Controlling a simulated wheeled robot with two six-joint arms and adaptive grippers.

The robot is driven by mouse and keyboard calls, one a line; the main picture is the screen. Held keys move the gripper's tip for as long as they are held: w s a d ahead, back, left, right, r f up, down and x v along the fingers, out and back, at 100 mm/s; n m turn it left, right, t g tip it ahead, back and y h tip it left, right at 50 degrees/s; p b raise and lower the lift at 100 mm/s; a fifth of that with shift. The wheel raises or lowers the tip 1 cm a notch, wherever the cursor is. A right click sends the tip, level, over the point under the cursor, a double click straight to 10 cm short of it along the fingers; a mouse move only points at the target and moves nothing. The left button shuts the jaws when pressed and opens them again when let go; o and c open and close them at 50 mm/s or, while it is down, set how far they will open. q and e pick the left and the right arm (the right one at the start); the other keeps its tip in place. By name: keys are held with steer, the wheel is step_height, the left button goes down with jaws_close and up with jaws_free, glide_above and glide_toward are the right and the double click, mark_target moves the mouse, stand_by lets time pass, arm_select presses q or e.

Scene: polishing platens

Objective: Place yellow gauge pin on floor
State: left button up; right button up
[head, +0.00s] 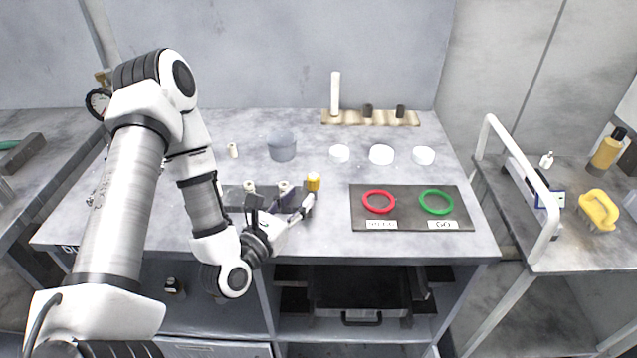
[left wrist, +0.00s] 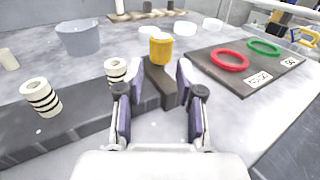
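The yellow gauge pin (head: 313,182) stands upright at the right end of a dark block (head: 233,196) on the workbench. It also shows in the left wrist view (left wrist: 160,48), just beyond my fingertips. My left gripper (head: 281,203) is over the front of the bench, close to the pin. In the left wrist view my left gripper (left wrist: 159,76) has its fingers spread, with nothing between them and the pin straight ahead. My right gripper is in neither view. I cannot make out a clear patch of floor.
White pins with black bands (left wrist: 40,97) stand left of the yellow pin. A dark mat (head: 408,222) with a red ring (head: 379,201) and a green ring (head: 436,201) lies to the right. A grey cup (head: 282,148) and white discs (head: 381,154) stand behind. A cart (head: 560,262) stands at right.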

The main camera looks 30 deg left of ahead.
mark_target(310, 185)
arm_select(q)
steer(key=shift+w+f+b, duration=0.15)
steer(key=shift+w+b, duration=0.5)
steer(key=shift+b, duration=0.1)
steer(key=w, duration=0.3)
steer(key=w+p, duration=0.1)
steer(key=w, duration=0.1)
steer(key=shift+r, duration=0.4)
steer(key=shift+w+f, duration=0.1)
steer(key=shift+w, duration=0.1)
steer(key=shift+s, duration=0.1)
jaws_close()
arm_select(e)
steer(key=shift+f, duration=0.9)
